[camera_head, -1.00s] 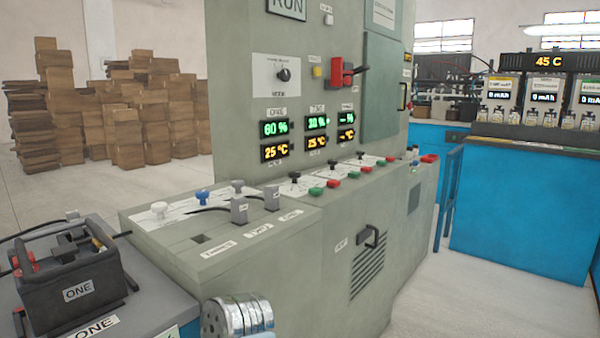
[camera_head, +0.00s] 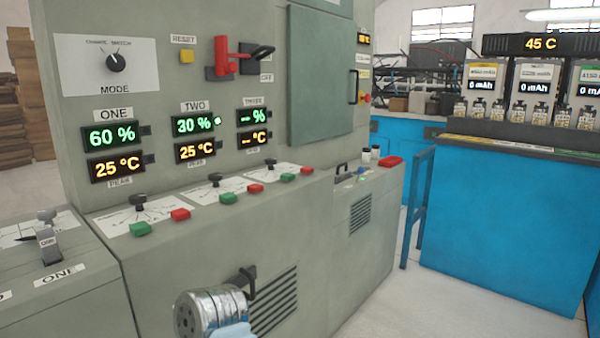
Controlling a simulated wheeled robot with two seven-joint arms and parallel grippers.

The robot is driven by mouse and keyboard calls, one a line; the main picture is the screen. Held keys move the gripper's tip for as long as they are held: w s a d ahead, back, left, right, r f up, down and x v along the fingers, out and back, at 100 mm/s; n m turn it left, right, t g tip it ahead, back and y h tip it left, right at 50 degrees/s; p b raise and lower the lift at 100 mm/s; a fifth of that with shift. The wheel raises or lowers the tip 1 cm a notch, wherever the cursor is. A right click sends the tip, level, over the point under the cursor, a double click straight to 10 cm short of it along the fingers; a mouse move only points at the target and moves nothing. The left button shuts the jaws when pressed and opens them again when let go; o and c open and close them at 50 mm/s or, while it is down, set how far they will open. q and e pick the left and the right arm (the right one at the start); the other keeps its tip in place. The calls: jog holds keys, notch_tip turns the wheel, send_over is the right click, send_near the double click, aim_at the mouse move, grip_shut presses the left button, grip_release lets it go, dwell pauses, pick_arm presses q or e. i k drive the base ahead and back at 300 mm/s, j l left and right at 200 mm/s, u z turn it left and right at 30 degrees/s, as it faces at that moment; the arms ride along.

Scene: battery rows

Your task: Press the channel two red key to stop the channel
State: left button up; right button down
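The channel two red key (camera_head: 255,188) is on the sloping ledge of the grey cabinet, right of the channel two green key (camera_head: 228,198) and below the black knob (camera_head: 215,180). The display under the label TWO (camera_head: 194,124) reads 30 % in green, with a small green light at its right, and 25 °C in amber below. Channel one has its own red key (camera_head: 180,214) to the left; channel three has another red key (camera_head: 306,170) to the right.
A red lever (camera_head: 222,60) and a yellow reset button (camera_head: 187,56) are on the upright panel. A blue bench (camera_head: 520,230) with battery testers stands at the right. Floor between cabinet and bench is clear.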

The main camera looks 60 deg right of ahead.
aim_at(256, 188)
jog(key=k+l, duration=0.1)
jog(key=l, duration=0.3)
jog(key=k+l, duration=0.1)
jog(key=l, duration=0.3)
jog(key=l+u, duration=0.1)
jog(key=l, duration=0.3)
jog(key=k+l, duration=0.2)
jog(key=l, duration=0.2)
jog(key=k+l+u, duration=0.1)
jog(key=l, duration=0.3)
jog(key=k+l, duration=0.1)
jog(key=l, duration=0.3)
jog(key=k+l, duration=0.1)
jog(key=l, duration=0.25)
